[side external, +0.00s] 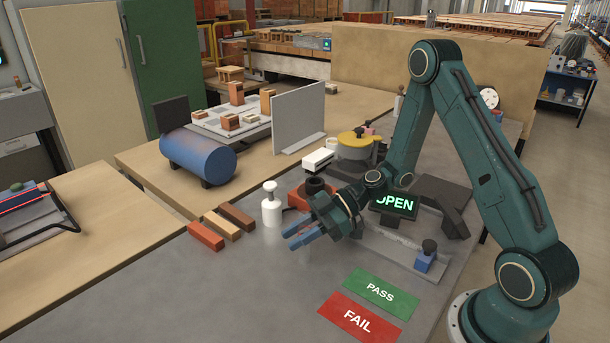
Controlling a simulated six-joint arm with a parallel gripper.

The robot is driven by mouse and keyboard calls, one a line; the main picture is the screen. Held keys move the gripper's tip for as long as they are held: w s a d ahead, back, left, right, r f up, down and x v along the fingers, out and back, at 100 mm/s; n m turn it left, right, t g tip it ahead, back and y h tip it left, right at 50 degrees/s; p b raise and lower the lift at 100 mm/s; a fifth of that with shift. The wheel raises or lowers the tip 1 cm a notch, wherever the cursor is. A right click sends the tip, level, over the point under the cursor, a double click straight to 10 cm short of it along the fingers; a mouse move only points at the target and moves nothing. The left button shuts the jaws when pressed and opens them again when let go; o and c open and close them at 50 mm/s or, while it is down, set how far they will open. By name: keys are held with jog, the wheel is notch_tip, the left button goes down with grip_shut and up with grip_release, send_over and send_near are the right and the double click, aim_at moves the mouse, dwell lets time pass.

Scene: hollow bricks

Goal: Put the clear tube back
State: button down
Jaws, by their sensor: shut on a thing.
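My gripper (288,238) has two blue fingers and reaches down to the left, low over the grey worktop, right of the brick samples. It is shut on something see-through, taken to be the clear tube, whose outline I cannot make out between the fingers. A white bottle with a round top (271,206) stands just behind the fingers, apart from them. Behind my wrist is an orange-red device with a dark round cup (314,187), partly hidden by my gripper. No empty holder for the tube can be made out.
Three brick bars (222,228) lie left of my gripper. A sign reading OPEN (394,204) and a long rail with a blue block (425,261) are to the right. Green PASS (381,291) and red FAIL (359,318) mats lie in front. The worktop at front left is clear.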

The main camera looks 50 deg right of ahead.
jog(key=shift+f, duration=0.1)
jog(key=c, duration=1.1)
grip_release()
jog(key=shift+c, duration=0.2)
jog(key=v, duration=1.2)
jog(key=shift+s, duration=0.1)
